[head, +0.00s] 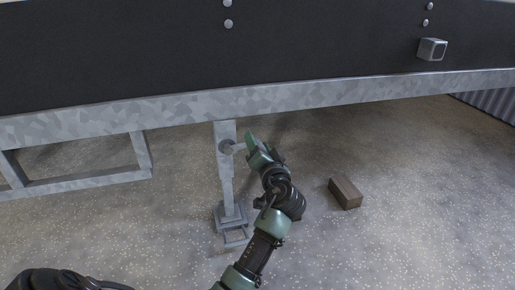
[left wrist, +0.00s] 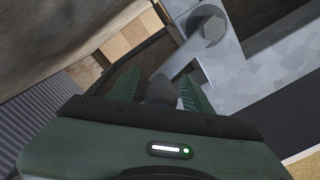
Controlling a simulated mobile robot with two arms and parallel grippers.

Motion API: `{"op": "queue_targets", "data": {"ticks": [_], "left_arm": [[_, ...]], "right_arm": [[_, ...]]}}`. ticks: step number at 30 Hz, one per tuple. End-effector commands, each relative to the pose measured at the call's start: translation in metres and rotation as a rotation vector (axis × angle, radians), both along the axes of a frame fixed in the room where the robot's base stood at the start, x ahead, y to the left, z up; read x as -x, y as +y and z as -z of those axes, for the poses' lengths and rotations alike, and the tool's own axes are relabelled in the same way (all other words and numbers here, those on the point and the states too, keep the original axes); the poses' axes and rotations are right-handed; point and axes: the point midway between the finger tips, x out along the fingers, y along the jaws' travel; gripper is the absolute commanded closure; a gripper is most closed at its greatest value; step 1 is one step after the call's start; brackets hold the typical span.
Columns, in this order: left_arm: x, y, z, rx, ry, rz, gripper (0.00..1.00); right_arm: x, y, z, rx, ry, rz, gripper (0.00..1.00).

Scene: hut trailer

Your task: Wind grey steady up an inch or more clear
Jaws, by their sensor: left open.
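The grey steady (head: 226,175) hangs upright below the trailer's galvanised rail, with its foot (head: 231,217) low at the ground; I cannot tell whether the foot touches. A short crank arm (head: 239,147) sticks out to the right from a round hub near its top. My left gripper (head: 263,147) is just right of this crank. In the left wrist view the open gripper (left wrist: 160,85) has a dark rounded knob (left wrist: 160,92) between its fingers, with a gap visible. The steady's plate and bolt (left wrist: 213,27) show beyond. My right gripper is out of view.
The dark trailer side (head: 150,50) and galvanised rail (head: 330,94) run above the steady. A metal frame (head: 80,184) hangs at left. A brown block (head: 345,193) lies on the gravel at right. The ground further right is clear.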

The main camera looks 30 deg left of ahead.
Motion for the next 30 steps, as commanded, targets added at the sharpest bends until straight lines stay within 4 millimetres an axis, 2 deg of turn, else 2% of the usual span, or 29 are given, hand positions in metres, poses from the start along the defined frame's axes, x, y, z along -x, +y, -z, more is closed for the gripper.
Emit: {"op": "queue_targets", "data": {"ticks": [9, 10, 15, 30], "left_arm": [[-0.0035, 0.0037, -0.0006, 0.001, 0.000, 0.001, 0.51], [-0.0035, 0.0038, -0.0005, 0.001, 0.000, 0.001, 0.53], [-0.0034, 0.0036, -0.0003, 0.002, 0.000, 0.001, 1.00], [-0.0032, 0.0030, 0.0021, 0.006, 0.002, 0.002, 1.00]], "right_arm": [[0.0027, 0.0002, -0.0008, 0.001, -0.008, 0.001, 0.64], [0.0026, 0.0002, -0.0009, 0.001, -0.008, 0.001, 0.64], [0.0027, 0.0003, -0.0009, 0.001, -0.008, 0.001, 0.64], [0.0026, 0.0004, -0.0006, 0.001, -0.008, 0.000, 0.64]]}}
